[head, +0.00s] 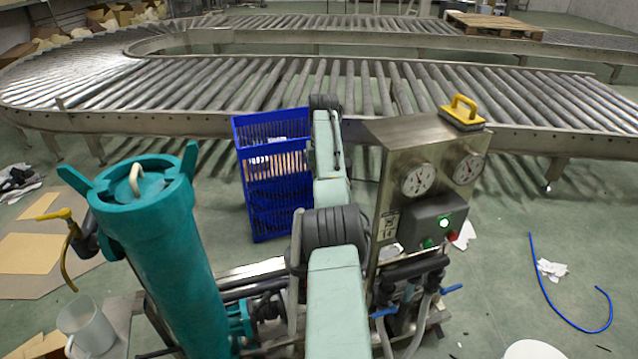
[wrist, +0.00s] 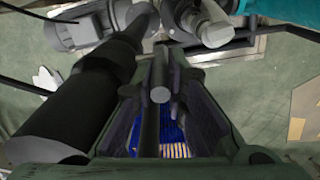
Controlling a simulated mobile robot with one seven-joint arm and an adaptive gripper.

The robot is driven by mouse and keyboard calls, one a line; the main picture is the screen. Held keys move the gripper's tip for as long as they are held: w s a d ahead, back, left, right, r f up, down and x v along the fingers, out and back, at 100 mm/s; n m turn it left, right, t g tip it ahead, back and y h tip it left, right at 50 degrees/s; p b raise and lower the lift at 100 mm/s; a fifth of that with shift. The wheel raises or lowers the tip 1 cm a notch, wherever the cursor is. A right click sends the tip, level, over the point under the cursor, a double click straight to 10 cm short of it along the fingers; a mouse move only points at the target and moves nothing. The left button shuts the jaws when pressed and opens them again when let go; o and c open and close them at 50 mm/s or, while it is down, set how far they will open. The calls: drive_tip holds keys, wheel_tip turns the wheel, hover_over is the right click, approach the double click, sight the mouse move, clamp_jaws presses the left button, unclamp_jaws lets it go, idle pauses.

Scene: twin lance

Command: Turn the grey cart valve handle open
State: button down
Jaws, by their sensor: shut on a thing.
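In the wrist view, my gripper (wrist: 160,78) has its dark fingers closed in around a grey bar with a round end (wrist: 160,95). This appears to be the grey valve handle, and the fingers hide part of it. Its turned angle cannot be told. In the head view, my arm covers the gripper and the handle. The cart's steel panel (head: 392,165) with gauges and a green lit button stands right of my arm. The teal filter vessel (head: 165,240) stands left of it.
Blue-handled valves (head: 385,312) and black hoses sit low on the cart. A thick black pipe (wrist: 85,90) runs close beside the gripper. A blue crate (head: 272,205) stands behind, before the roller conveyor (head: 270,90). A blue hose (head: 545,290) lies on open floor at right.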

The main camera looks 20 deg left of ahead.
drive_tip(key=shift+s+a+f, duration=0.1)
drive_tip(key=shift+s+f, duration=0.05)
drive_tip(key=shift+f, duration=0.1)
drive_tip(key=c, duration=1.7)
unclamp_jaws()
drive_tip(key=shift+o, duration=0.6)
drive_tip(key=shift+r, duration=0.1)
drive_tip(key=shift+w+r, duration=0.2)
